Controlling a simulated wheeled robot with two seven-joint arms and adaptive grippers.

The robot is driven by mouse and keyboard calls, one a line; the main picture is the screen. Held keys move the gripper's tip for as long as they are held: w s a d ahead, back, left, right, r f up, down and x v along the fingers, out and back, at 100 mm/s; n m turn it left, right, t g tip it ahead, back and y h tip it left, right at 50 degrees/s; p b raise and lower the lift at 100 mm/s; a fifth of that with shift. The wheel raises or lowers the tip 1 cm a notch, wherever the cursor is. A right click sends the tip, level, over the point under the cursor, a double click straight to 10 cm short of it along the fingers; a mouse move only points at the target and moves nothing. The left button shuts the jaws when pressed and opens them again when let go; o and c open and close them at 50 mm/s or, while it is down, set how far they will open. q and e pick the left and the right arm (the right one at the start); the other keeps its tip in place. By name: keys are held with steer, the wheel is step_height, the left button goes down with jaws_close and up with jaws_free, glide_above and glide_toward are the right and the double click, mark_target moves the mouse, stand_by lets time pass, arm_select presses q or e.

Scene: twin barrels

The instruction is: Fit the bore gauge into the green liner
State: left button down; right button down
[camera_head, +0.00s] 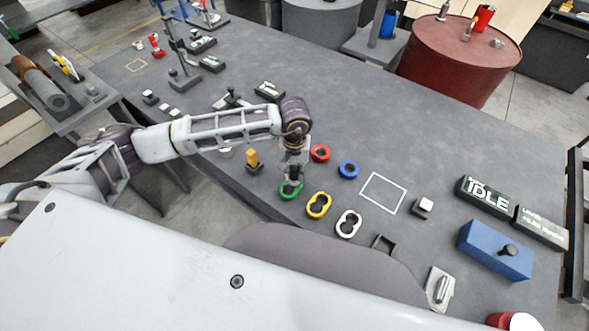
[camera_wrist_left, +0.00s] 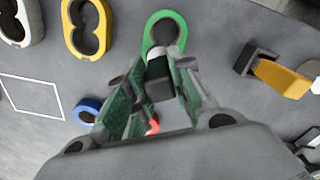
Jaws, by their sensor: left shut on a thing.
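The green liner (camera_head: 285,194) lies near the table's front edge, a green oval ring with dark bores; it also shows at the top of the left wrist view (camera_wrist_left: 178,22). My left gripper (camera_head: 293,172) points down over it. In the left wrist view its fingers (camera_wrist_left: 158,92) are shut on a small dark block with a white part, seemingly the bore gauge (camera_wrist_left: 158,68). The gauge overlaps the liner's nearer part there; one bore shows open beyond it. I cannot tell whether the gauge's end is inside a bore or above it. My right gripper is out of view.
A yellow twin ring (camera_head: 318,205) and a white one (camera_head: 348,223) lie to the right. Red (camera_head: 320,153) and blue (camera_head: 348,169) rings lie behind. A yellow piece in a dark holder (camera_head: 252,158) stands close left. The white outlined square (camera_head: 383,193) is empty.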

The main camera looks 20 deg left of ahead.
arm_select(q)
steer(key=shift+f+b, duration=0.3)
steer(key=c, duration=1.2)
jaws_free()
steer(key=shift+o, duration=0.2)
